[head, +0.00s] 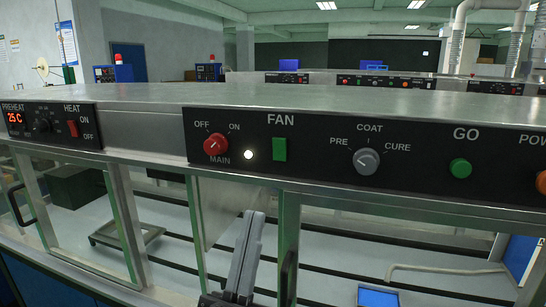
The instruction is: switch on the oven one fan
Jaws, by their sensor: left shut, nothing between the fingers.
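The FAN switch (280,149), a green upright rocker, sits on the black control panel (325,185) under the word FAN. I cannot tell which way it is pressed. Left of it are a bright white lamp (249,155) and the red MAIN knob (215,144), marked OFF and ON. My left gripper (253,216) points up from the bottom of the head view, its grey fingers shut and empty. Its tips show below the panel, under the lamp and switch, apart from the switch in the picture. My right gripper is not in view.
Right of the switch are a grey PRE/COAT/CURE knob (366,160), a green GO button (460,168) and an orange POWER control (541,182). A second panel (50,125) with PREHEAT and HEAT is at the left. Framed glass doors with dark handles (287,280) lie below.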

